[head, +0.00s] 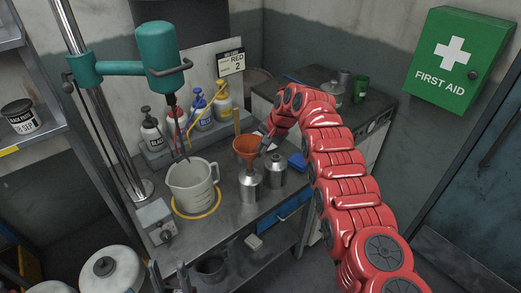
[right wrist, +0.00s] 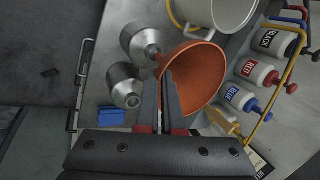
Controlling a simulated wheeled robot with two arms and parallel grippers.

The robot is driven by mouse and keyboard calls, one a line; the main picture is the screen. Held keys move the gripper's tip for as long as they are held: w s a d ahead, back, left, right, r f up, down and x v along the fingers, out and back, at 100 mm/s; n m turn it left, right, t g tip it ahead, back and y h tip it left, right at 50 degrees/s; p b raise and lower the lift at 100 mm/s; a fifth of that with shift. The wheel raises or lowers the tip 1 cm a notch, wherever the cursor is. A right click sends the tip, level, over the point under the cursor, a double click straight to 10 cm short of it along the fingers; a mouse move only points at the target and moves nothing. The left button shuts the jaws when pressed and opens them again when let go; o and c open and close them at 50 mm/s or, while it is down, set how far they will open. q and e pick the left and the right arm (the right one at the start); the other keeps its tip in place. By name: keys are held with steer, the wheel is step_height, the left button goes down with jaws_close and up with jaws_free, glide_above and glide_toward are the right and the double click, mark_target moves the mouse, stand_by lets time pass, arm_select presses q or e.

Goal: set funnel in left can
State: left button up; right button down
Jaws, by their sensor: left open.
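The orange funnel (head: 246,147) is upright above the left can (head: 249,187), its spout at the can's neck. I cannot tell how deep the spout sits. My right gripper (head: 266,146) is shut on the funnel's side; in the right wrist view, its fingers (right wrist: 165,92) meet the funnel's wall (right wrist: 200,72). The left can (right wrist: 138,42) shows beside the funnel there. The second metal can (head: 276,172) stands just right of the left can. My left gripper (head: 168,278) seems to show only as dark fingertips at the bottom edge, apart and empty.
A white pitcher (head: 192,188) stands in a yellow ring left of the cans. Pump bottles (head: 201,112) line the back. A teal mixer (head: 157,55) hangs above the pitcher. A blue block (head: 297,161) lies right of the cans. The bench front is mostly clear.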

steer(key=shift+a+r+p, duration=0.1)
steer(key=shift+r+p, duration=0.05)
steer(key=shift+p, duration=0.25)
steer(key=shift+f, duration=0.6)
steer(key=shift+f+b, duration=1.05)
steer(key=shift+f, duration=1)
steer(key=c, duration=1)
jaws_free()
steer(key=shift+r, duration=0.15)
